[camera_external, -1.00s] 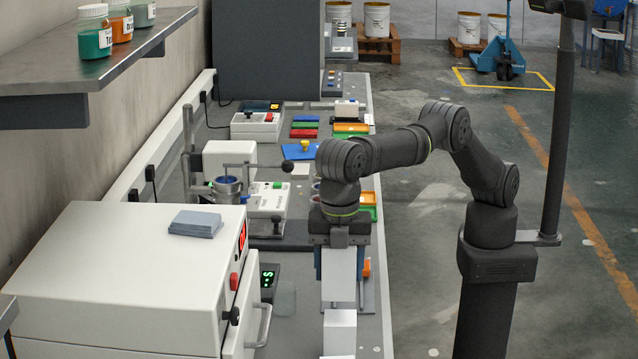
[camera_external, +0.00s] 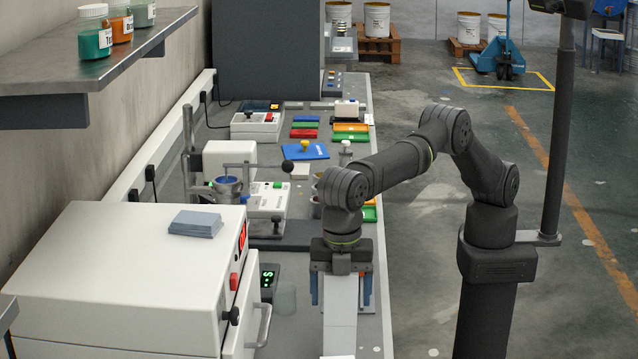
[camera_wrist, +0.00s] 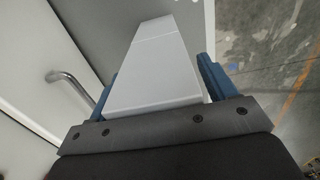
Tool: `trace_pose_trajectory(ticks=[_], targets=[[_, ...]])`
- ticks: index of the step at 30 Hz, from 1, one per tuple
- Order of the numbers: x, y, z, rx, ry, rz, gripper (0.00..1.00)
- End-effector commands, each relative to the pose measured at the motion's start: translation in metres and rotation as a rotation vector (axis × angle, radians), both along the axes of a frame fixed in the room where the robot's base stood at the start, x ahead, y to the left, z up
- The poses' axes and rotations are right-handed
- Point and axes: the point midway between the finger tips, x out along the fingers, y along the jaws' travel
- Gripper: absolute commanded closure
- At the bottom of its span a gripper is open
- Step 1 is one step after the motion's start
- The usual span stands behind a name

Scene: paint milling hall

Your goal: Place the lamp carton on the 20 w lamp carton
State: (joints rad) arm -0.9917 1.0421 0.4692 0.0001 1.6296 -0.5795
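The lamp carton (camera_external: 341,292), a plain white box, stands upright between the fingers of my gripper (camera_external: 341,289). Below it is another white box, taken as the 20 w lamp carton (camera_external: 340,338); no label is readable. The two look in line and touching, the upper on the lower. In the wrist view the lamp carton (camera_wrist: 155,80) fills the space between the blue fingers of my gripper (camera_wrist: 160,88), and a seam separates it from the farther box (camera_wrist: 156,27). The fingers look spread, with a narrow gap beside the carton. The lower box's base is cut off.
A white oven-like cabinet (camera_external: 130,275) with a handle (camera_external: 264,325) stands left of the cartons. Coloured trays (camera_external: 350,128) and instruments are farther along the bench (camera_external: 300,330). Open floor lies right.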

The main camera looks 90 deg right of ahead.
Motion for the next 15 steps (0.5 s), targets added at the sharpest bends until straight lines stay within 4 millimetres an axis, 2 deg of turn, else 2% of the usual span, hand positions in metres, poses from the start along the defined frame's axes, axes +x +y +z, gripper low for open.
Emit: trace_pose_trajectory(ticks=[10, 15], targets=[[0.0, 0.0, 0.004, 0.0, 0.0, 0.0, 0.22], [0.0, 0.001, 0.028, 0.003, -0.002, 0.0, 0.22]])
